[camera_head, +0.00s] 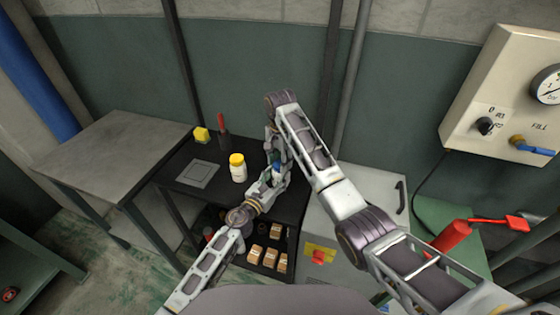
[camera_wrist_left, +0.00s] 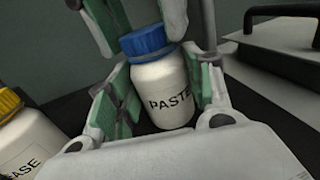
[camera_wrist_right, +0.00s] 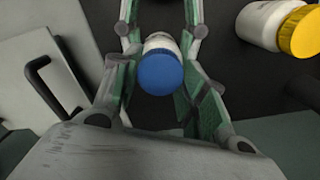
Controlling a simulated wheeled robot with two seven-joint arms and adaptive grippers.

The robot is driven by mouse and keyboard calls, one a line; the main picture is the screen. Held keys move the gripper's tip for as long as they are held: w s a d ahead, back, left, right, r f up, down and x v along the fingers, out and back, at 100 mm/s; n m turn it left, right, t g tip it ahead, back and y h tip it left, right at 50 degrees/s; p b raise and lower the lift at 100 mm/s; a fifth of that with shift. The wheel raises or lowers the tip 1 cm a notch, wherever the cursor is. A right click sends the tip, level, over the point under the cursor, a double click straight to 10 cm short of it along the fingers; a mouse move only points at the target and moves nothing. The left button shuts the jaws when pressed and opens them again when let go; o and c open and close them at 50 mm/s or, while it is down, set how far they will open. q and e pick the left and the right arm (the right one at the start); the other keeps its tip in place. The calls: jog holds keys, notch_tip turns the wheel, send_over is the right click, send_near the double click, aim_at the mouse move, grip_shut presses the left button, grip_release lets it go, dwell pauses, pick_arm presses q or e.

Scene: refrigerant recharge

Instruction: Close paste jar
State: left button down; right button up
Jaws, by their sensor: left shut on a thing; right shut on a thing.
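The paste jar (camera_wrist_left: 172,98), white with the label PASTE, stands slightly tilted in the left wrist view. Its blue lid (camera_wrist_left: 147,40) sits on its mouth; whether it is screwed tight I cannot tell. My left gripper (camera_head: 273,180) is shut on the jar body from the front. My right gripper (camera_head: 274,150) reaches down from above and is shut at the blue lid, its fingers on either side. The lid also shows between the right fingers in the right wrist view (camera_wrist_right: 160,73). In the head view the grippers mostly hide the jar.
A white jar with a yellow lid (camera_head: 238,168) stands just left of the grippers on the black cart. A grey cabinet with a handle (camera_head: 402,198) stands right.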

jog(key=m, duration=0.5)
jog(key=shift+m, duration=0.3)
jog(key=o, duration=0.7)
jog(key=shift+c, duration=0.2)
jog(key=shift+r, duration=2.3)
jog(key=shift+c, duration=0.4)
